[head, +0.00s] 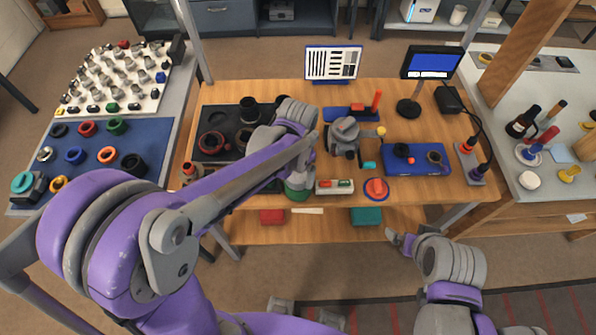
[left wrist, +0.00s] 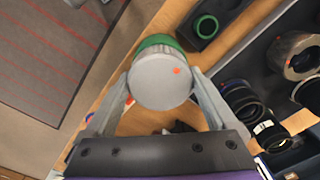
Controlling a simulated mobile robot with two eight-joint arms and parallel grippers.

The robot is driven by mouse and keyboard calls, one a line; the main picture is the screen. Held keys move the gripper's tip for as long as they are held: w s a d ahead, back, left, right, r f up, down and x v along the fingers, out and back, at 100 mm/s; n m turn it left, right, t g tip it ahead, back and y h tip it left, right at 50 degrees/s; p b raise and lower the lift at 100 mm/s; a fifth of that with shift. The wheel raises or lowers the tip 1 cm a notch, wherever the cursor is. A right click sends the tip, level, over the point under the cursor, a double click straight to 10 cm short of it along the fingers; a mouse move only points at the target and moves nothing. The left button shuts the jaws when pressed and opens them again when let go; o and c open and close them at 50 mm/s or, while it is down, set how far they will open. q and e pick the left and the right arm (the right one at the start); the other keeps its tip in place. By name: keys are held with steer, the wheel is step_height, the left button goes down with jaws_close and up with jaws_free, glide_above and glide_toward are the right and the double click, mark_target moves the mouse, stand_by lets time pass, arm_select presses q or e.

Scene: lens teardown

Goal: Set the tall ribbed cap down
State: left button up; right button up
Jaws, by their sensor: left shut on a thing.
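My left gripper (head: 298,177) is shut on the tall ribbed cap (head: 297,192) near the front edge of the wooden table (head: 440,190). In the left wrist view, the cap (left wrist: 160,82) sits between the two fingers of my left gripper (left wrist: 162,92). Its flat grey end with a small red dot faces the camera, and a green band shows at its far end. I cannot tell whether the cap touches the table. My right gripper (head: 398,240) is low in front of the table, away from the cap; its finger opening is unclear.
A white strip holder (head: 335,190) and an orange-red piece on a round blue pad (head: 376,189) lie right of the cap. A black tray (head: 207,145) with lens parts is at left. A small dark holder with a green ring (left wrist: 205,27) is close to the cap. A grey device (head: 344,133) stands behind.

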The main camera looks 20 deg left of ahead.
mark_target(298, 172)
arm_select(q)
steer(key=shift+f, duration=0.2)
steer(key=o, duration=1)
arm_select(e)
steer(key=shift+f, duration=0.15)
arm_select(q)
steer(key=shift+r, duration=0.15)
steer(key=shift+r, duration=0.25)
step_height(298, 172, up, 11)
steer(key=p, duration=0.1)
steer(key=s+a+f+n+t, duration=0.2)
steer(key=s+a+n+t, duration=0.1)
steer(key=s, duration=0.3)
steer(key=s+a+f+n+t, duration=0.2)
steer(key=s+a, duration=0.1)
steer(key=s, duration=0.3)
steer(key=shift+a+n+t, duration=0.3)
steer(key=shift+n+t, duration=0.1)
arm_select(e)
steer(key=shift+w+r, duration=0.2)
steer(key=shift+r, duration=0.25)
steer(key=shift+w+r, duration=0.2)
steer(key=shift+r, duration=0.25)
